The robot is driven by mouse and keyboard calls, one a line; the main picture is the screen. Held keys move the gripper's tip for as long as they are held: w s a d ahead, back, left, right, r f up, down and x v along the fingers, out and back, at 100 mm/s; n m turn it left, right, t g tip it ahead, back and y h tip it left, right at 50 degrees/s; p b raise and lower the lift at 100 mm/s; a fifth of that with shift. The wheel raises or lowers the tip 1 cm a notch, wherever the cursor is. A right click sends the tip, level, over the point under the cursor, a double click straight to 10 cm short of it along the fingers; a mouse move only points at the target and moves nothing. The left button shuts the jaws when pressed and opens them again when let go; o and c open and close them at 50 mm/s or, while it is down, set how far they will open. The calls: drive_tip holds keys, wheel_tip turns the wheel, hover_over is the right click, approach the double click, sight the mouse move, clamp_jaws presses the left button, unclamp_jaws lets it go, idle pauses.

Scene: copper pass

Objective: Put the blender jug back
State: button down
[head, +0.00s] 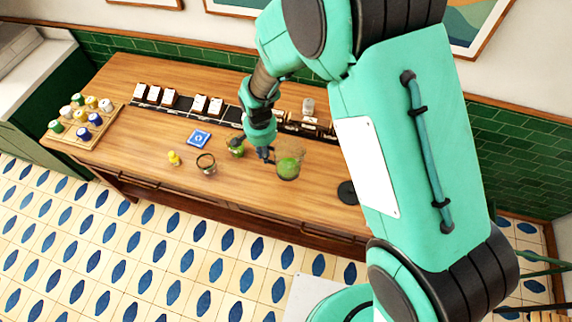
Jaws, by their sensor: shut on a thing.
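The blender jug (289,167) is a clear vessel with green contents, over the front middle of the wooden counter. My gripper (267,156) is at the jug's left side, pointing down and shut on it. The jug looks roughly upright. I cannot tell whether its bottom touches the counter. A dark round thing (347,192), perhaps the blender base, is to the right of the jug, partly hidden by my arm.
Left of my gripper are a green item (236,148), a dark-rimmed bowl (206,164), a yellow figure (174,158) and a blue card (199,139). A tray (77,142) of several cups stands far left. Card holders (170,98) line the back. Bare counter (315,185) lies between jug and dark round thing.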

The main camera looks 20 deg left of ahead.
hover_over(280, 175)
drive_tip(key=shift+w+a+f, duration=0.1)
drive_tip(key=shift+a, duration=0.05)
drive_tip(key=shift+f, duration=2.45)
drive_tip(key=w+a+f+p, duration=0.1)
drive_tip(key=w+a+p, duration=0.1)
drive_tip(key=w+a, duration=0.7)
drive_tip(key=w, duration=0.3)
drive_tip(key=shift+w+a+f, duration=0.25)
drive_tip(key=shift+a, duration=0.15)
